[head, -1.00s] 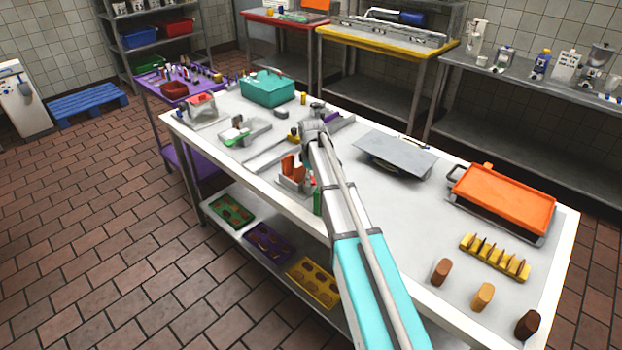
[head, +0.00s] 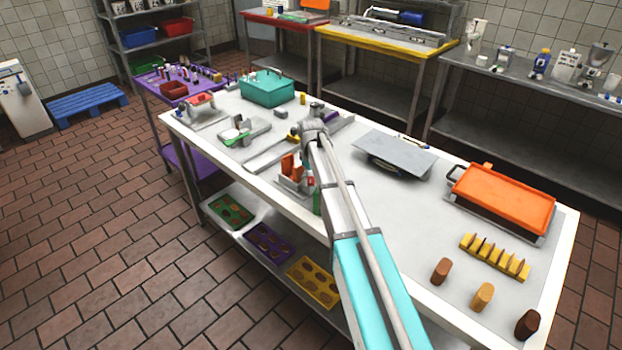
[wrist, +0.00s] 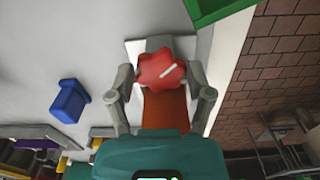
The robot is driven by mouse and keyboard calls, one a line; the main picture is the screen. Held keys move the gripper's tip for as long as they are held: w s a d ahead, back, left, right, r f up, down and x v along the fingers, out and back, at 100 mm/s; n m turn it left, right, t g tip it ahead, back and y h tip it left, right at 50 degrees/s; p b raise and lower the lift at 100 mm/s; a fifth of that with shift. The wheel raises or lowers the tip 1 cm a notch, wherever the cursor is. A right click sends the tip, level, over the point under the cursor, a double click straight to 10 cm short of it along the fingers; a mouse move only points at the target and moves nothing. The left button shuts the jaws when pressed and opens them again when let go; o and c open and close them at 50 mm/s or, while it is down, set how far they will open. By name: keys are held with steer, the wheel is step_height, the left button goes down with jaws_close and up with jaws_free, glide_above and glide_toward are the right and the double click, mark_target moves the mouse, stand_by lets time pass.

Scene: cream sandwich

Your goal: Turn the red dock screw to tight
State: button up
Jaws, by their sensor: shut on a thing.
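The red dock screw (wrist: 161,69) is a lobed knob with a white line mark, in the middle of the wrist view. My gripper (wrist: 159,88) has one finger on each side of the knob and is shut on it. The white line slants up to the right. An orange part (wrist: 165,110) lies just below the knob in the wrist view. In the head view the orange part (head: 289,165) stands on a pale dock (head: 292,184) near the table's front edge. My arm hides most of the knob there.
A blue block (wrist: 69,101) stands on the table left of the knob in the wrist view, and a green object (wrist: 215,8) is at the top. A grey plate (head: 396,153) and an orange-lidded tray (head: 505,200) stand to the right. Bare table lies between them.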

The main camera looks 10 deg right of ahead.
steer(key=m, duration=0.7)
steer(key=shift+s+a, duration=0.15)
steer(key=shift+a, duration=0.05)
stand_by(0.4)
steer(key=o, duration=1.1)
steer(key=shift+o, duration=0.2)
steer(key=shift+r, duration=0.1)
